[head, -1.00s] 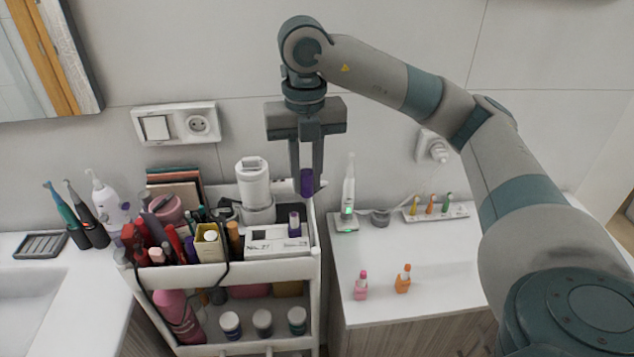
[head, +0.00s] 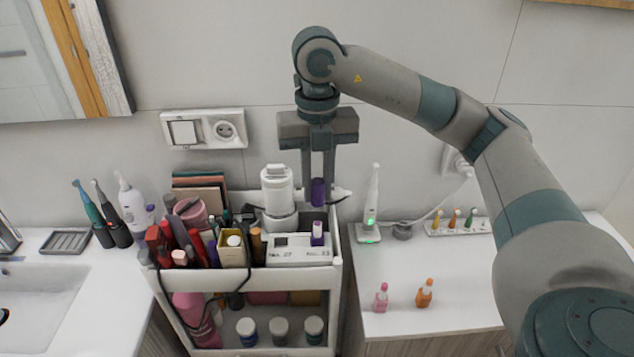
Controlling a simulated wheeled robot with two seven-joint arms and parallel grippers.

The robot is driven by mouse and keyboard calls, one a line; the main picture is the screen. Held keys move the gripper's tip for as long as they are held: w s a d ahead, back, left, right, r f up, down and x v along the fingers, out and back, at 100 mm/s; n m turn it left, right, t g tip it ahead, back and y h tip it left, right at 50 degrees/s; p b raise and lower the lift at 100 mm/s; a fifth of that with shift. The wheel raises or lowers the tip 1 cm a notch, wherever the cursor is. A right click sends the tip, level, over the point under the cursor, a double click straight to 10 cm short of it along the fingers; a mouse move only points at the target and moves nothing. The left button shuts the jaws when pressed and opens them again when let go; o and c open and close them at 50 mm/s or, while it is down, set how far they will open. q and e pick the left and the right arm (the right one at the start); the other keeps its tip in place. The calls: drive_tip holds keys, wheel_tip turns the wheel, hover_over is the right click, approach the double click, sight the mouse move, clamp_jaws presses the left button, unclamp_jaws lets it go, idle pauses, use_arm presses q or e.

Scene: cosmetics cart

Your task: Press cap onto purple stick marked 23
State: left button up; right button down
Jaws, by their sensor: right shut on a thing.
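My right gripper (head: 318,200) points down above the cart. It is shut on a dark purple cap (head: 318,192). The purple stick (head: 317,233) stands upright, capless, in a white holder (head: 290,258) on the cart's top tray. The holder has two labelled places, "No.27" on the left and one on the right under the stick that is too small to read surely. The cap is almost straight above the stick, with a gap between them. My left gripper is not in view.
A white device (head: 277,192) stands just left of the gripper. Crowded cosmetics and a gold box (head: 233,250) fill the tray's left part. An electric toothbrush (head: 372,205) and small pink (head: 381,297) and orange (head: 425,293) bottles stand on the right counter, which is otherwise mostly clear.

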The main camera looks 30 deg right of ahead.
sight(317, 222)
drive_tip(key=shift+f+b, duration=0.95)
drive_tip(key=shift+f, duration=0.95)
drive_tip(key=shift+f+b, duration=0.4)
drive_tip(key=shift+b, duration=0.05)
idle(0.7)
drive_tip(key=shift+f+b, duration=1.65)
drive_tip(key=shift+b, duration=0.25)
idle(1.9)
drive_tip(key=shift+f, duration=0.1)
drive_tip(key=shift+s+d+f, duration=0.1)
drive_tip(key=shift+d+f, duration=0.1)
drive_tip(key=shift+f, duration=0.05)
